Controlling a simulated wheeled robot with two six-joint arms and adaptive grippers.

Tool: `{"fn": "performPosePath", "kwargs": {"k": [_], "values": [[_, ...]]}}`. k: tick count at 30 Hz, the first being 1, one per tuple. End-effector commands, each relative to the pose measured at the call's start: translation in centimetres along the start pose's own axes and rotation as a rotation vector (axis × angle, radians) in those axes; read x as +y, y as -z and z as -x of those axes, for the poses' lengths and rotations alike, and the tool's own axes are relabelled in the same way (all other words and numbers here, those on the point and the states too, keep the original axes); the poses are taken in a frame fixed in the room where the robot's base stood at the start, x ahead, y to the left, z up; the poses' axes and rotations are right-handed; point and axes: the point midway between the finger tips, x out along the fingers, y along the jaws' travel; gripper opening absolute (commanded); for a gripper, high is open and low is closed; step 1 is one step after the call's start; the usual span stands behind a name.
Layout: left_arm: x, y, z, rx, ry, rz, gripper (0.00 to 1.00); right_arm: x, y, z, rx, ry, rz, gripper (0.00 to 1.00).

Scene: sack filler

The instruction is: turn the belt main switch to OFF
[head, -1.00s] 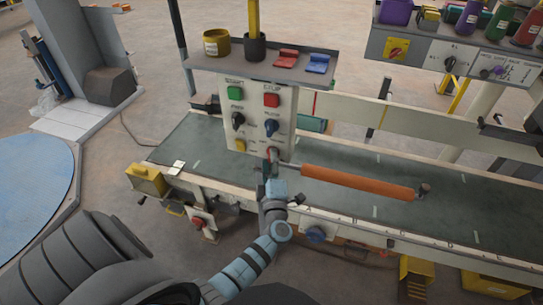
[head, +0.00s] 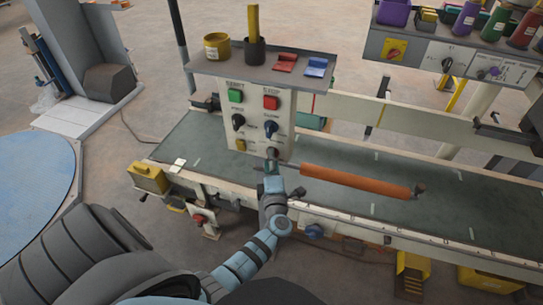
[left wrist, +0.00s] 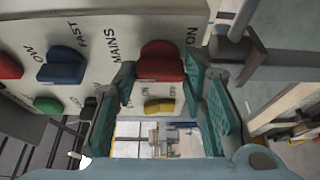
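The belt main switch is a red knob (left wrist: 160,62) on the sloping control panel, between the words MAINS and ON in the left wrist view. My left gripper (head: 272,163) is at that corner. In the left wrist view its two green-padded fingers (left wrist: 158,75) are apart, one on each side of the red knob; contact is unclear. My right gripper is out of view.
A blue speed knob (left wrist: 62,66) and a yellow button (left wrist: 158,106) are near the switch. A shelf (head: 225,69) with pots juts out above the panel. An orange roller (head: 355,180) lies right of my gripper, over the green belt (head: 450,200).

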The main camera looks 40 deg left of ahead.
Motion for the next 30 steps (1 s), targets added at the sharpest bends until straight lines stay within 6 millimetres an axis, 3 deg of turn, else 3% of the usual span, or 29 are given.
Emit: {"fn": "performPosePath", "kwargs": {"k": [1, 4, 12, 16, 20, 30], "values": [[0.0, 0.0, 0.0, 0.0, 0.001, 0.001, 0.46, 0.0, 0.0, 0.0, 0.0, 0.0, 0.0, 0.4], [0.0, 0.0, 0.0, 0.0, 0.0, 0.0, 0.58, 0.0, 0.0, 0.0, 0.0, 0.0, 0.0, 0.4], [0.0, 0.0, 0.0, 0.0, -0.001, -0.003, 0.58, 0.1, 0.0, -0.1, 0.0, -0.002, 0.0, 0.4], [-0.5, 0.0, 0.0, 0.0, -0.028, -0.068, 0.58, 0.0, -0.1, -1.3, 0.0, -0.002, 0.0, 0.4], [-1.4, 0.1, 0.0, 0.0, -0.113, -0.269, 0.58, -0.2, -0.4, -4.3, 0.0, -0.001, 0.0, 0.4], [-2.4, 0.7, -0.2, 0.001, -0.492, -1.167, 0.58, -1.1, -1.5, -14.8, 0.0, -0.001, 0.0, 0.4]]}}
